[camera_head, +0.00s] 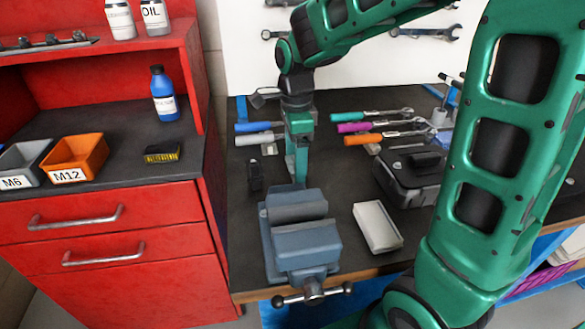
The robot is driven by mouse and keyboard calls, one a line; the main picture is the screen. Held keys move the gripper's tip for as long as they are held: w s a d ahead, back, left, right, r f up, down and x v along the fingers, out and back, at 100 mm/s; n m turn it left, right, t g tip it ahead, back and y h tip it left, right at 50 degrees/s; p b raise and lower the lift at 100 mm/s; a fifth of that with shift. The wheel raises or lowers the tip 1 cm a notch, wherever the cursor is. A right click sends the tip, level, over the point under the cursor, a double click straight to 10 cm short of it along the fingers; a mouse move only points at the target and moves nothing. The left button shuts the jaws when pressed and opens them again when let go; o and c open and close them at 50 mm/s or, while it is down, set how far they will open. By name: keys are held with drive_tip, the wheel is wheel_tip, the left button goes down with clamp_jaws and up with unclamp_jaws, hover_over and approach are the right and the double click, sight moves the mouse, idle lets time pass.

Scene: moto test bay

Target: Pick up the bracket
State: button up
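No part is clearly recognisable as the bracket. A small grey metal piece (269,149) lies on the dark bench left of my gripper and could be it, but it is too small to tell. A small black object (255,175) lies nearer, also left of the gripper. My gripper (298,182) points down over the bench just behind the blue-grey vise (305,245). Its fingers are seen nearly edge-on, so I cannot tell whether they are apart or hold anything. The vise's back part is close to the fingertips.
A pale empty tray (377,230) and a black case (408,180) stand right of the vise. Several coloured-handled tools (365,127) lie behind. At left, a red cabinet (110,235) carries an orange M12 bin (98,143), a brush (161,154) and a blue bottle (163,106).

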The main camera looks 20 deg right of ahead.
drive_tip(key=c, duration=1.3)
